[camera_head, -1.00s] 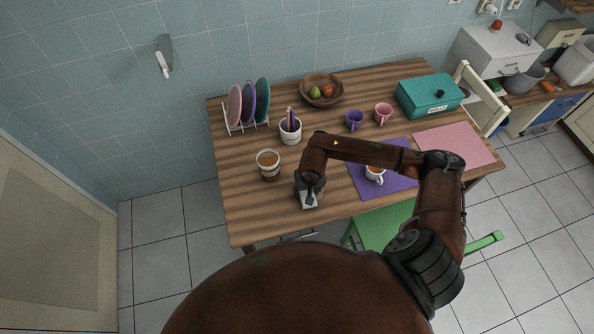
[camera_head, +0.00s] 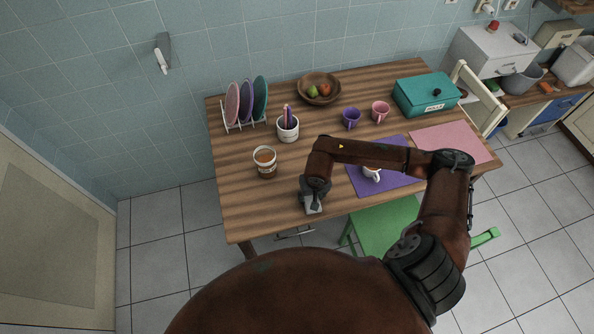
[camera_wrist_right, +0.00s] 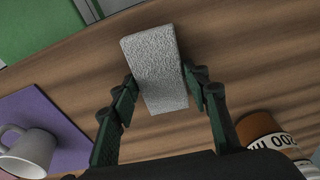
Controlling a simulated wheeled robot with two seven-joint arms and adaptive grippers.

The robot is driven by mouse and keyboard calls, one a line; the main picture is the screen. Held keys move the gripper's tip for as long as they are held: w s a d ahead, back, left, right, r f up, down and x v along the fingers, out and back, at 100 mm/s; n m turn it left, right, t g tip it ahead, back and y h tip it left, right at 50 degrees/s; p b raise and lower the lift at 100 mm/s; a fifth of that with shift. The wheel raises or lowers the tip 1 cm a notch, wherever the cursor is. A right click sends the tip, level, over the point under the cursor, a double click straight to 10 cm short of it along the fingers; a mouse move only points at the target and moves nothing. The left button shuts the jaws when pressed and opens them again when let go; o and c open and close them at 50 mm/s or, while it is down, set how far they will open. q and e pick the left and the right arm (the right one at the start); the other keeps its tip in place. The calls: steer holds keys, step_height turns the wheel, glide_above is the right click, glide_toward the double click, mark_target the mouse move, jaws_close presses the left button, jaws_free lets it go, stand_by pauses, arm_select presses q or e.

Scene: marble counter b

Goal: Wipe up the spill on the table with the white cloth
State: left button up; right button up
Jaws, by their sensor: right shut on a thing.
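The white cloth (camera_wrist_right: 154,65) is a thick, pale, folded block. It shows in the right wrist view between the green fingers of my right gripper (camera_wrist_right: 160,108), which is shut on it. In the head view the right gripper (camera_head: 313,200) is low at the table's front edge, with the cloth (camera_head: 313,208) just showing beneath it. I cannot tell whether the cloth touches the wooden table (camera_head: 240,205). No spill can be made out on the visible wood; my arm hides part of the table. My left gripper is not in view.
A jar with brown contents (camera_head: 265,163) stands left of the gripper. A white cup (camera_head: 372,174) sits on the purple mat (camera_head: 400,180) to the right. Behind are a pencil pot (camera_head: 287,128), purple mug (camera_head: 351,118) and pink mug (camera_head: 380,110). The table's left front is clear.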

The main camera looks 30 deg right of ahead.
steer(key=shift+s+d, duration=0.25)
steer(key=shift+d, duration=0.65)
steer(key=shift+s+d+b, duration=0.15)
steer(key=shift+d+b, duration=0.3)
steer(key=shift+d, duration=0.35)
steer(key=shift+s+d+r+p, duration=0.1)
steer(key=shift+d+r+p, duration=0.15)
steer(key=shift+r, duration=0.35)
steer(key=shift+d+r+p, duration=0.1)
steer(key=shift+d+r, duration=0.15)
steer(key=shift+r, duration=0.35)
step_height(320, 180, up, 3)
steer(key=shift+r+p, duration=0.15)
steer(key=shift+p, duration=0.6)
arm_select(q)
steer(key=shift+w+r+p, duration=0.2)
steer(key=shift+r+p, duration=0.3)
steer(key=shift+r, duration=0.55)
arm_select(e)
steer(key=shift+r, duration=1.15)
